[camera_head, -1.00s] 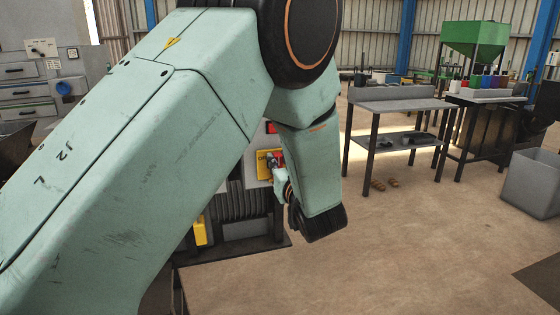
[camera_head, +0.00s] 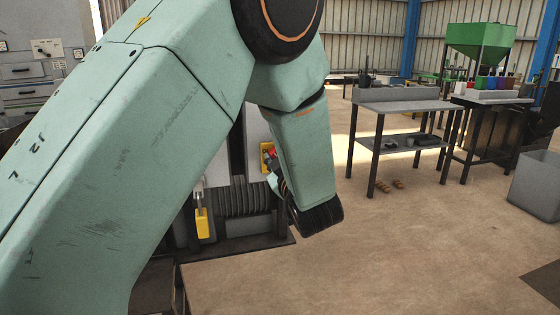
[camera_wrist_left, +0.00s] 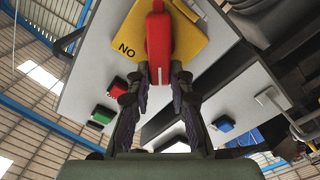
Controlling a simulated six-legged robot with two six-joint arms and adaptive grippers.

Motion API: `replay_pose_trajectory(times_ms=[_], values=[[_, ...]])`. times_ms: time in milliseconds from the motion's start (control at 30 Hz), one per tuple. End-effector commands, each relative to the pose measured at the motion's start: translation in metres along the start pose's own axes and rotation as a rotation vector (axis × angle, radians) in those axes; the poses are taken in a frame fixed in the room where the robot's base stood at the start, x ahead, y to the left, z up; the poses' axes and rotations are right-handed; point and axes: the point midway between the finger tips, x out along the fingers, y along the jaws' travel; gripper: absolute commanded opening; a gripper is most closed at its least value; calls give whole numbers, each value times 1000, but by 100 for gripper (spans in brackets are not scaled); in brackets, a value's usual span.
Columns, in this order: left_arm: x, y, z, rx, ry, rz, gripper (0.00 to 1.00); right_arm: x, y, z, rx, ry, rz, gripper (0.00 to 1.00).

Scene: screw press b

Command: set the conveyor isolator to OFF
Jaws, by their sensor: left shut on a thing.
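The conveyor isolator has a red handle (camera_wrist_left: 158,42) on a yellow plate (camera_wrist_left: 128,30) fixed to a pale grey box. In the left wrist view the handle runs upright in the picture, with lettering that reads "NO" in this view on the plate to its left. My left gripper (camera_wrist_left: 159,78) is shut on the handle's lower end, one finger on each side. In the head view the yellow plate (camera_head: 266,152) and the red handle (camera_head: 272,154) are mostly covered by my left arm. The left gripper (camera_head: 275,178) is largely hidden there. My right gripper is out of view.
Around the isolator are a green button (camera_wrist_left: 103,115), a red button (camera_wrist_left: 118,87) and a blue button (camera_wrist_left: 222,124). A yellow tag-like piece (camera_head: 202,224) hangs lower left.

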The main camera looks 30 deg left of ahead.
Motion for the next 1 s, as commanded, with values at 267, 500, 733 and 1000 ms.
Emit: replay_pose_trajectory(times_ms=[267, 500, 733, 1000], values=[[1, -6, 1, -269, 8, 7, 0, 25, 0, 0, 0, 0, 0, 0], [1, -12, 3, -495, 8, 8, 0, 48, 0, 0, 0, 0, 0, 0], [1, -16, 5, -682, 8, 9, 0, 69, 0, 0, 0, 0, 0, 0], [1, -17, 7, -831, 7, 9, 0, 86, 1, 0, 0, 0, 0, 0]])
